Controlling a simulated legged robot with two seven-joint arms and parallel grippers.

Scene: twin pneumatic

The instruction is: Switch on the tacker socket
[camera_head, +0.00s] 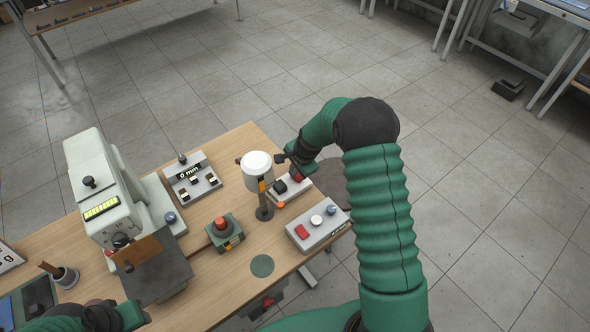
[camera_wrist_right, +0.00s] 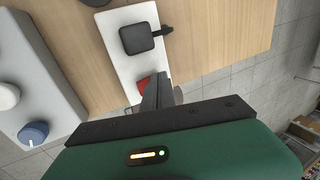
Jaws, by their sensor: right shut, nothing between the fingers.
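The tacker socket is a white strip (camera_head: 303,191) at the table's right edge, with a black plug (camera_head: 281,187) in it and a red switch (camera_head: 297,178) at its far end. In the right wrist view the strip (camera_wrist_right: 128,16), the plug (camera_wrist_right: 137,39) and the red switch (camera_wrist_right: 145,84) show clearly. My right gripper (camera_head: 296,172) is shut and empty. Its fingertips (camera_wrist_right: 158,84) are right at the red switch and hide part of it; I cannot tell whether they touch. My left gripper (camera_head: 132,314) shows only partly at the bottom left, its jaws unclear.
A white cylinder on a post (camera_head: 257,165) stands left of the strip. A grey control box (camera_head: 318,228) with red, white and blue controls sits nearer. A red button box (camera_head: 221,226), a timer box (camera_head: 192,180) and a pale machine (camera_head: 92,170) stand further left.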

